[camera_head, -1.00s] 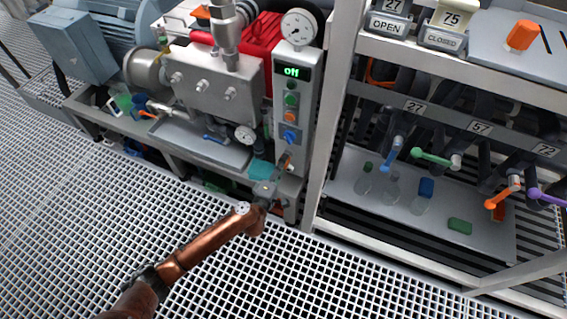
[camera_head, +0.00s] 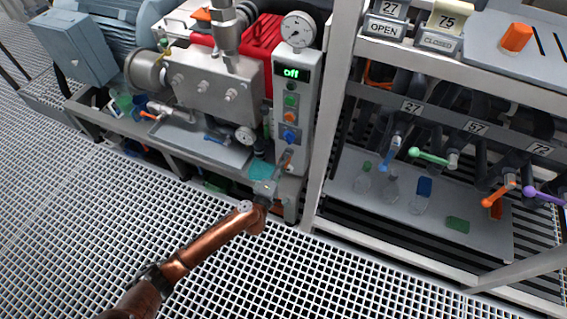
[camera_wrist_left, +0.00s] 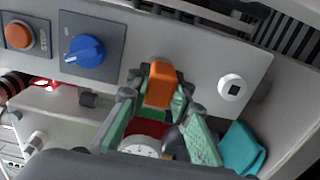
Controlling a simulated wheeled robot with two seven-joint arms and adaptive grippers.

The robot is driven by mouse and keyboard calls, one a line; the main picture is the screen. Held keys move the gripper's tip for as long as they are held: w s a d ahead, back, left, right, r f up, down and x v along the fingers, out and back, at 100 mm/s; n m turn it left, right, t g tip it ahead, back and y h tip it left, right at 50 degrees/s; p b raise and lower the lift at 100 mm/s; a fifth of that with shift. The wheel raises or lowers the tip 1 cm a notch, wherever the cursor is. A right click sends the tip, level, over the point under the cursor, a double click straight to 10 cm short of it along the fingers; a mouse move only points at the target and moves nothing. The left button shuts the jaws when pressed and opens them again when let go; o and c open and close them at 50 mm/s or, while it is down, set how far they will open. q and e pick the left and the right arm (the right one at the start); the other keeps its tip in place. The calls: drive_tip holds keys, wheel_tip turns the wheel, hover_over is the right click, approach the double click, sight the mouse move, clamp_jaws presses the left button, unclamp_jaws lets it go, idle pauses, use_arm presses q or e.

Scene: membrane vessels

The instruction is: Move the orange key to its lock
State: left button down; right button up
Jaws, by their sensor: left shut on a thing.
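The orange key (camera_wrist_left: 159,86) shows as an orange block between the green-padded fingers of my left gripper (camera_wrist_left: 158,100) in the left wrist view. The gripper is shut on it, close against the grey control panel (camera_wrist_left: 195,75). I cannot tell whether the key's far end sits in the panel. In the head view my left gripper (camera_head: 286,164) is at the lower end of the upright control box (camera_head: 292,105), below its blue knob (camera_head: 290,136). Which fitting is the key's lock is not clear. My right gripper is not in view.
Another orange block (camera_head: 516,37) stands on a slotted grey plate at the top right. Valves with coloured handles and several small vessels fill the rack at right. A teal piece (camera_wrist_left: 240,150) lies near the gripper. The grated floor (camera_head: 90,230) is clear at left.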

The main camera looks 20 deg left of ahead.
use_arm(q)
drive_tip(key=shift+w, duration=0.3)
drive_tip(key=c, duration=1.7)
unclamp_jaws()
drive_tip(key=shift+o, duration=0.2)
drive_tip(key=s, duration=1.2)
drive_tip(key=shift+a, duration=0.15)
